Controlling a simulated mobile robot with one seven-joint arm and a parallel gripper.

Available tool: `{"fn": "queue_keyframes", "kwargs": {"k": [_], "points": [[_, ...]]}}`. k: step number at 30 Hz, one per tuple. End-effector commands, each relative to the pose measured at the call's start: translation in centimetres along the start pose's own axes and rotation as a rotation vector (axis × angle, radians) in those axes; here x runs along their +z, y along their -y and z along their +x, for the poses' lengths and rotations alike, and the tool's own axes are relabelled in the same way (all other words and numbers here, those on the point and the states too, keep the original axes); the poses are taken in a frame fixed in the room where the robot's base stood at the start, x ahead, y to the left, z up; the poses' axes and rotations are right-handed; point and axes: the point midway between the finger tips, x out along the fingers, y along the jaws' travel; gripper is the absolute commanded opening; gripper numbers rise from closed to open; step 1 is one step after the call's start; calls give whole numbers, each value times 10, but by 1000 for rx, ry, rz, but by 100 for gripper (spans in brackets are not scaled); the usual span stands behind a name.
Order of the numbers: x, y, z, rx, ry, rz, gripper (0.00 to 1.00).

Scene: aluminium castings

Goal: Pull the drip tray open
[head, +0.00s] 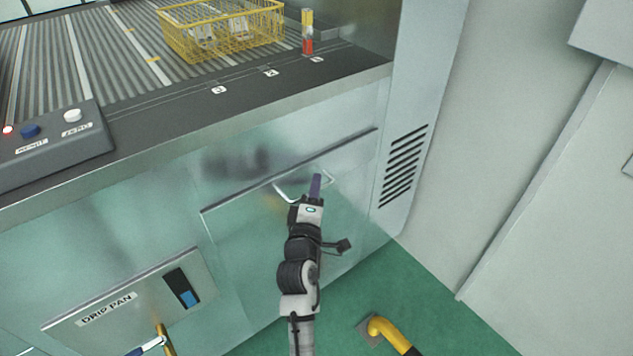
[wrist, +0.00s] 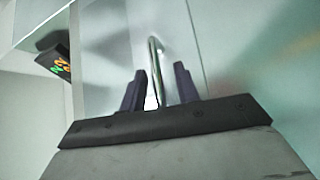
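A wide drawer front (head: 240,240) is set in the machine's side below the deck, with a bent metal bar handle (head: 285,196) near its top edge. It looks closed. I take it as the drip tray, though it carries no readable label. My gripper (head: 316,180) is at the handle in the head view. In the wrist view the handle (wrist: 153,60) runs between the two dark fingers of my gripper (wrist: 158,82). Gaps show on both sides of the bar, so the fingers are open around it and not clamped. My arm hides part of the drawer front.
A plate labelled DRIP PAN (head: 105,310) with a blue-black gauge is at lower left. A yellow wire basket (head: 225,35) stands on the deck above. A yellow bent pipe (head: 385,328) rises from the green floor at right. A wall (head: 540,170) closes the right side.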

Motion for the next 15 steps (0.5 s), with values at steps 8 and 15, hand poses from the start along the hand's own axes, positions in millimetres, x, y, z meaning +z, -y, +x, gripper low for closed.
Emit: {"fn": "queue_keyframes", "kwargs": {"k": [8,15], "points": [[0,0,0,0,0,0,28],[0,0,0,0,0,0,0]]}}
